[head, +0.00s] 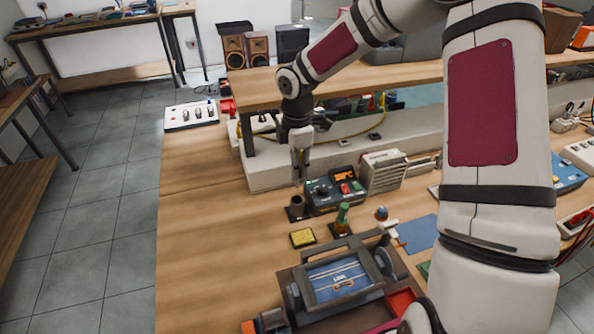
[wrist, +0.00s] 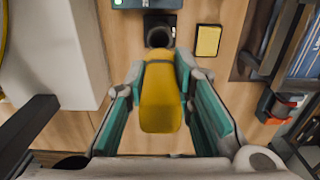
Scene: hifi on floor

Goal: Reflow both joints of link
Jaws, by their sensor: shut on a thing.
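My gripper (head: 301,166) is above the dark iron stand (head: 296,207) at the bench's left side. In the wrist view my gripper (wrist: 161,68) is shut on the yellow handle of the soldering iron (wrist: 159,100), between its teal pads. The stand's cup (wrist: 160,37) lies just beyond the handle; I cannot tell whether the iron's tip is inside it. A blue circuit board (head: 330,287) sits in a frame holder (head: 386,262) at the front. The link (head: 344,285) is a small orange-brown piece on the board; its joints are too small to judge.
A soldering station (head: 334,192) stands right of the iron stand. A yellow sponge (head: 302,238) and a green-topped bottle (head: 342,218) sit between stand and board holder. A raised shelf (head: 262,90) lies behind my gripper. The bench's left part (head: 205,240) is clear.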

